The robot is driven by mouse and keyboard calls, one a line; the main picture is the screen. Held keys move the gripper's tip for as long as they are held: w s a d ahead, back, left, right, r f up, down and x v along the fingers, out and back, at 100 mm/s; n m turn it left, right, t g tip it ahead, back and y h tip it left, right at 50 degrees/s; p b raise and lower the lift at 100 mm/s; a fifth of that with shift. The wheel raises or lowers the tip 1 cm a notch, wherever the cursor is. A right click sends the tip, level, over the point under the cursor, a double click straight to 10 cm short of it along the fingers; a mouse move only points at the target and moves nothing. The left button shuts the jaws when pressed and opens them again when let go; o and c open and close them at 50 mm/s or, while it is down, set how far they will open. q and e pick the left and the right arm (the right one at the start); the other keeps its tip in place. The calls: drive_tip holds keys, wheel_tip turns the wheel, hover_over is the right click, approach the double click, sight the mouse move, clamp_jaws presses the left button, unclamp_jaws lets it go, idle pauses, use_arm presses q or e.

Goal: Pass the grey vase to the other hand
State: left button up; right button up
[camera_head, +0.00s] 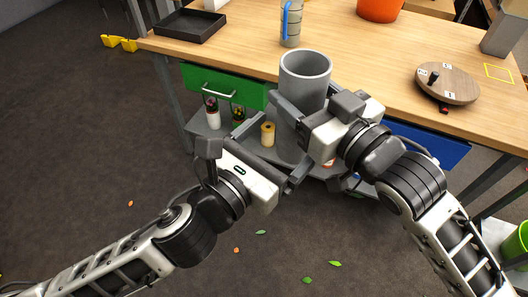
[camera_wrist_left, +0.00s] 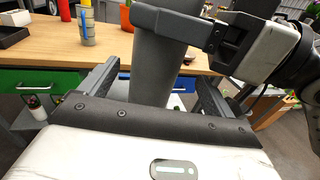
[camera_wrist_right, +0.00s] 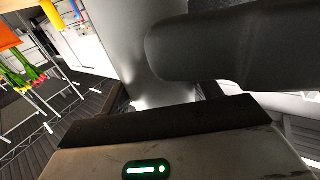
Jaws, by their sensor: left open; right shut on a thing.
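The grey vase (camera_head: 305,72) is a tall cylinder with its open mouth up, in the air in front of the table edge. My right gripper (camera_head: 306,98) is shut on it below the rim. The vase (camera_wrist_left: 155,68) also shows in the left wrist view, with a right finger across its upper part. It fills the middle of the right wrist view (camera_wrist_right: 135,45). My left gripper (camera_head: 272,150) is open, lower and left of the right one. Its two fingers point toward the vase's lower part, one on either side in its wrist view; I cannot tell how deep the vase sits between them.
The wooden table (camera_head: 385,65) bears a black tray (camera_head: 190,26), a grey container with a blue strip (camera_head: 291,22), an orange pot (camera_head: 379,8) and a round wooden board (camera_head: 447,85). A green drawer (camera_head: 225,86) and a lower shelf with small items lie behind the grippers.

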use_arm(q)
drive_tip(key=x, duration=0.7)
drive_tip(key=shift+w+d, duration=0.1)
drive_tip(key=c, duration=1.1)
use_arm(e)
drive_tip(key=o, duration=1.9)
